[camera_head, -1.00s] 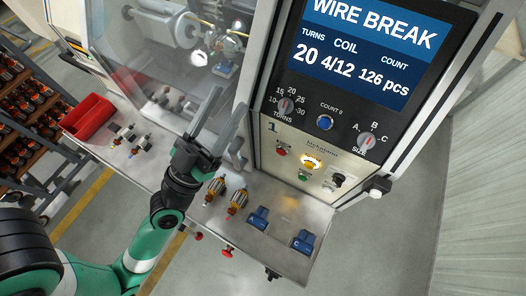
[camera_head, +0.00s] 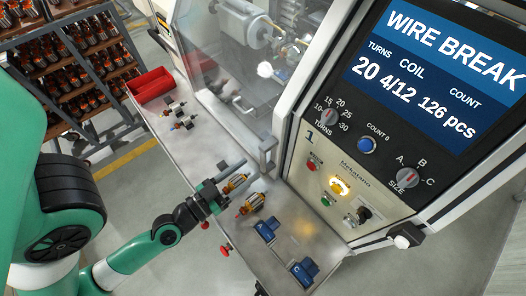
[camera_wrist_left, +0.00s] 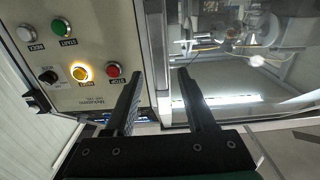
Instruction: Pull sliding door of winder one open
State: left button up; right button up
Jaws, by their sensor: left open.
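Winder one, marked "1", has a clear sliding door (camera_head: 222,75) left of its control console (camera_head: 340,170). A grey upright door handle (camera_head: 268,152) stands at the door's lower right, close beside the console. My left gripper (camera_head: 240,170) is open and empty, in front of the door and to the left of the handle, apart from it in the picture. In the left wrist view, the open fingers (camera_wrist_left: 160,74) point at the pale frame strip (camera_wrist_left: 156,50) between the console and the clear door (camera_wrist_left: 240,75). My right gripper is not in view.
Wound armatures (camera_head: 250,204) lie on the metal shelf (camera_head: 215,150) by my left gripper. Blue blocks (camera_head: 303,271) stand at its right end, a red bin (camera_head: 152,86) at its far left. Red knobs (camera_head: 225,250) stick out from the front edge. The screen (camera_head: 430,80) reads "WIRE BREAK".

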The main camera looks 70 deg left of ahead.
aim_at(261, 160)
pick_arm(q)
jog(key=p+x, duration=0.2)
jog(key=x, duration=0.4)
jog(key=shift+r+p, duration=0.2)
jog(key=shift+p, duration=0.15)
jog(key=shift+w+a+f, duration=0.1)
jog(key=shift+w+f, duration=0.05)
jog(key=shift+w, duration=0.15)
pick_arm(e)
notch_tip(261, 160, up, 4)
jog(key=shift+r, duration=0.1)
pick_arm(q)
grip_shut()
dwell(0.4)
